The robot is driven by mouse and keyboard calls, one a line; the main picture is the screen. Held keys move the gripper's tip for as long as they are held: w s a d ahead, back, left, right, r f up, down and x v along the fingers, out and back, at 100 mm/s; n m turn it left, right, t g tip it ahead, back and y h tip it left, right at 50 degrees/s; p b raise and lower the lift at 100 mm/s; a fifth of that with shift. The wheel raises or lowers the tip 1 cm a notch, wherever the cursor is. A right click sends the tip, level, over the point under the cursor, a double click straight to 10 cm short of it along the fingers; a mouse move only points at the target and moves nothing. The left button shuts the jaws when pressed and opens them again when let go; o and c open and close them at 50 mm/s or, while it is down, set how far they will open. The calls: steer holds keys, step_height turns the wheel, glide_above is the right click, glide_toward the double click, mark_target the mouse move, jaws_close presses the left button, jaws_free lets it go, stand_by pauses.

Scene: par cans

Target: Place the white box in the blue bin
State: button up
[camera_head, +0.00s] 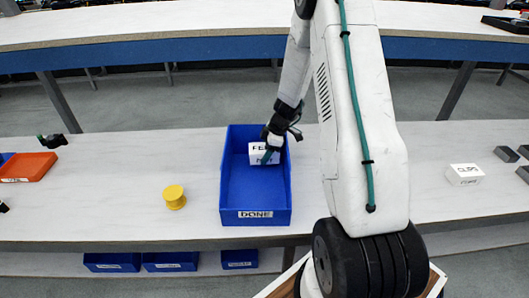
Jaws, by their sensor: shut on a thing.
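A white box (260,158) with dark lettering, partly hidden by the gripper, shows at the far right part of the blue bin (255,197). The bin stands on the white table and has a label reading DONE on its front. My gripper (271,148) is over the bin and shut on this white box. I cannot tell whether the box touches the bin floor. A second white box (465,174), with lettering that looks like CLIPS, sits on the table at the right.
A yellow spool (174,197) stands left of the bin. An orange tray (28,167) is at the far left, with a dark tool (52,141) near it. Dark grey blocks (506,154) lie at the right edge. Blue bins (170,261) sit on the shelf below.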

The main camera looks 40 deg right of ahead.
steer(key=shift+f, duration=0.1)
steer(key=shift+f, duration=0.5)
steer(key=o, duration=1.1)
steer(key=shift+o, duration=0.2)
steer(key=shift+r, duration=0.1)
